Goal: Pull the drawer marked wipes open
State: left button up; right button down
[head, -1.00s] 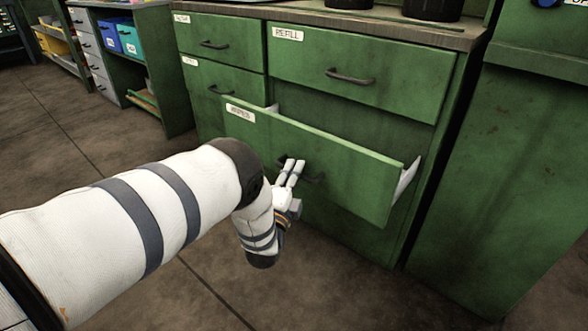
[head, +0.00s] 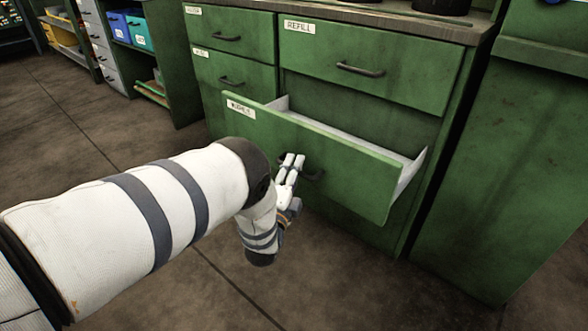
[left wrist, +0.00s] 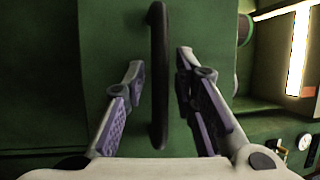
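The green drawer marked wipes (head: 330,155) stands partly open, its front well out from the cabinet and part of its pale inside showing. Its dark handle (head: 313,175) is on the front, partly hidden by my left gripper (head: 290,162). In the left wrist view the handle (left wrist: 158,75) runs upright between the two fingertips of the left gripper (left wrist: 161,62). The fingers are drawn in around it, though thin dark gaps show beside it. My right gripper is not in view.
Above are the shut refill drawer (head: 375,72) and two smaller shut drawers at its left. A green cabinet (head: 510,170) stands at the right. Shelves with blue bins (head: 128,30) stand at the back left. The floor (head: 80,130) in front is clear.

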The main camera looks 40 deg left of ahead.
pick_arm(q)
jog(key=v, duration=1.2)
jog(key=shift+f, duration=0.1)
